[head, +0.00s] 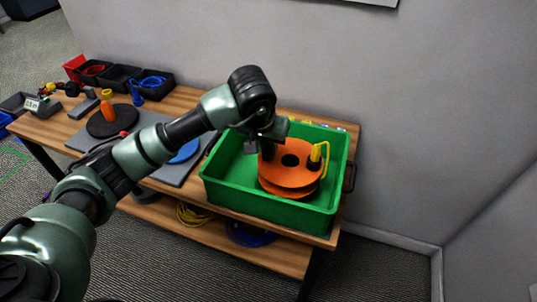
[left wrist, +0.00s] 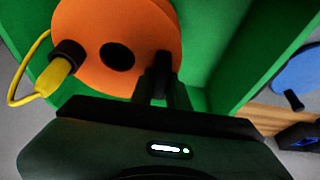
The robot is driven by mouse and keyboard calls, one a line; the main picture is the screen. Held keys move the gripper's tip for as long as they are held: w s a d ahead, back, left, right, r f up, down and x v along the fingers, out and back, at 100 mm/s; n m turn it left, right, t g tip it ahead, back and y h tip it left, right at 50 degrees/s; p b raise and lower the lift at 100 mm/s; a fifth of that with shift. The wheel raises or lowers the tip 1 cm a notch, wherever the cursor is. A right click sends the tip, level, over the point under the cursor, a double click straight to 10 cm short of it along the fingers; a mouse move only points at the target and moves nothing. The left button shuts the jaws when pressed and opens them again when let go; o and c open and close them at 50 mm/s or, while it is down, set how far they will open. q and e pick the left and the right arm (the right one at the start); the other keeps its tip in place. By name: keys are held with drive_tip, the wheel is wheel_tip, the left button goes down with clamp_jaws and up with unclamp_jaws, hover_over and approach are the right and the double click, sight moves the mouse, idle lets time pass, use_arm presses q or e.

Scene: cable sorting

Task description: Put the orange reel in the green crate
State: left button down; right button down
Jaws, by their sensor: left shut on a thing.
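The orange reel (head: 290,182) is inside the green crate (head: 270,209), toward its right side. The reel has a dark centre hole and a yellow plug (head: 317,154) at its rim. Whether the reel touches the crate floor cannot be told. My right gripper is not in view.
The crate stands at the right end of a wooden table (head: 185,98), close to the grey wall. A blue disc (head: 186,152) lies on a grey mat left of it.

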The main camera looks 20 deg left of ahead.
sight(290, 162)
use_arm(q)
wheel_tip(290, 162, down, 4)
drive_tip(key=shift+f, duration=0.1)
idle(0.4)
drive_tip(key=shift+f, duration=0.2)
drive_tip(key=c, duration=1.4)
unclamp_jaws()
drive_tip(key=shift+o, duration=0.2)
